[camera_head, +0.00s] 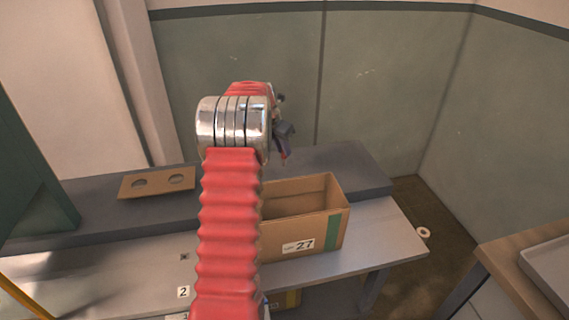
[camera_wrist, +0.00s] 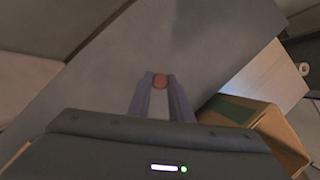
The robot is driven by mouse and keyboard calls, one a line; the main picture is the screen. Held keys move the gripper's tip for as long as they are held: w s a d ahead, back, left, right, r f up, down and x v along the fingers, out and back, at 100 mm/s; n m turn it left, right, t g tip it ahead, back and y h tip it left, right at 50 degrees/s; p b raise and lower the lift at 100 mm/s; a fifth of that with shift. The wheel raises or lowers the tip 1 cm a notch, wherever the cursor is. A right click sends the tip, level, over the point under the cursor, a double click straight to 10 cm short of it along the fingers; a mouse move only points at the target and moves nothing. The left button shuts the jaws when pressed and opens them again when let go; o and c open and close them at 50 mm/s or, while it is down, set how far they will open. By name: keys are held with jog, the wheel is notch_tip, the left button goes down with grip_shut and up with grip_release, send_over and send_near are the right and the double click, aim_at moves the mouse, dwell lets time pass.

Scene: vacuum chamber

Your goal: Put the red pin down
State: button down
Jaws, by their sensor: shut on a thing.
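In the head view my gripper (camera_head: 284,154) is above and behind the cardboard box, high over the grey raised bench part. The pin is only a tiny red spot there, mostly too small to make out. Most of the pin's length is hidden by the fingers in the wrist view.
An open cardboard box (camera_head: 327,228) marked 27 stands on the light grey table (camera_head: 386,238). A brown board with two holes (camera_head: 157,183) lies on the darker raised bench (camera_head: 95,205) at left. A white ring (camera_head: 423,233) lies on the floor at right. The raised bench is bare behind the box.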

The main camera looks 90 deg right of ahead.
jog(key=shift+f, duration=0.4)
notch_tip(320, 180, down, 5)
dwell(0.3)
jog(key=c, duration=1.6)
grip_release()
jog(key=shift+f, duration=0.1)
jog(key=v, duration=1.2)
